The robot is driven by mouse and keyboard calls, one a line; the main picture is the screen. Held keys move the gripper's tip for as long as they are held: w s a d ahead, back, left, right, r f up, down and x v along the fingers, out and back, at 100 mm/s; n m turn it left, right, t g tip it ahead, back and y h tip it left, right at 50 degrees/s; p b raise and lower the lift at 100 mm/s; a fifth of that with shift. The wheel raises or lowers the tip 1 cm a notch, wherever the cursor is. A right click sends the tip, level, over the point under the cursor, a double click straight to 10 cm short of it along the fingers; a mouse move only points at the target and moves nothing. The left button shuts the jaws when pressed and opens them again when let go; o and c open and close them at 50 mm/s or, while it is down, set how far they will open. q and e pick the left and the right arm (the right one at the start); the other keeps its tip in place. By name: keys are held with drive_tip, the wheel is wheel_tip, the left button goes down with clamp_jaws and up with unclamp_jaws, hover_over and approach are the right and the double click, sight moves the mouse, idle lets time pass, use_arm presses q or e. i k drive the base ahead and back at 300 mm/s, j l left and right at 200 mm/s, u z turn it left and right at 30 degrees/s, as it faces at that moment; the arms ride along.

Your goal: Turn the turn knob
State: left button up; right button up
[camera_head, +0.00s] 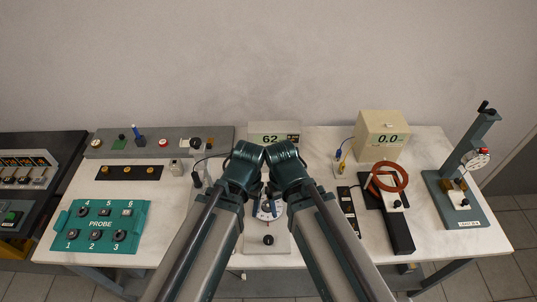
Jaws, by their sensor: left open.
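A white stand (281,243) at the front middle of the table carries a round dial with a blue rim (266,213) and a small black knob (268,240). I cannot tell for sure that this is the turn knob. Another black knob (196,143) sits on the long grey panel at the back left. My two arms come in from the bottom and their elbows meet in front of the dial. My left gripper (259,207) is open, small and partly hidden near the dial; I see nothing held in it. My right gripper is mostly hidden by the arms.
A meter reading 62 (273,138) and a beige meter reading 0.0 (384,136) stand at the back. A red-brown ring (404,178) on a black stand and a grey gauge stand (455,205) are at the right.

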sight(267, 239)
drive_tip(key=k+l+u, duration=0.2)
drive_tip(key=u, duration=0.2)
drive_tip(key=k+l+u, duration=0.5)
drive_tip(key=u, duration=0.25)
